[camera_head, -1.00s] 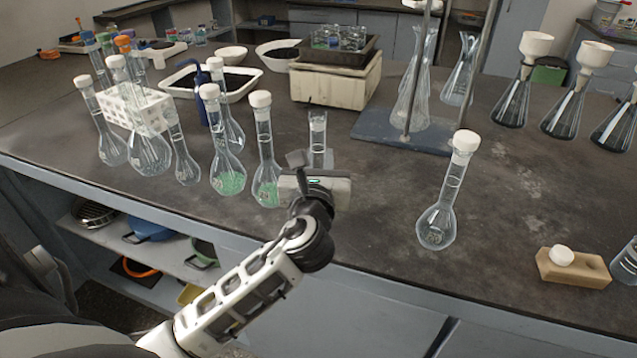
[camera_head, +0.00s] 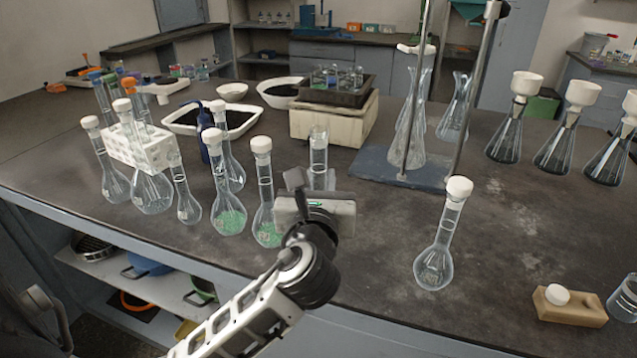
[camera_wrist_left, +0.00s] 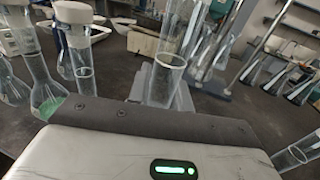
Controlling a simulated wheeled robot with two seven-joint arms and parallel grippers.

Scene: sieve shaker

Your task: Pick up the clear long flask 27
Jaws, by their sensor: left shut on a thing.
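The clear long flask (camera_head: 319,152) has a narrow, open, uncapped neck. It also shows in the left wrist view (camera_wrist_left: 164,82). My left gripper (camera_head: 319,184) is shut on it and holds it roughly upright. The gripper body hides its lower part in the head view, so its height above the bench cannot be read exactly. In the left wrist view my left gripper (camera_wrist_left: 160,100) is at the glass. My right gripper is not in view.
White-capped flasks with green contents (camera_head: 266,205) stand close on the left. A white tube rack (camera_head: 140,152) is farther left. A clear capped flask (camera_head: 436,262) stands alone to the right. A blue stand base (camera_head: 392,172) is behind. Bare bench (camera_head: 385,225) lies between.

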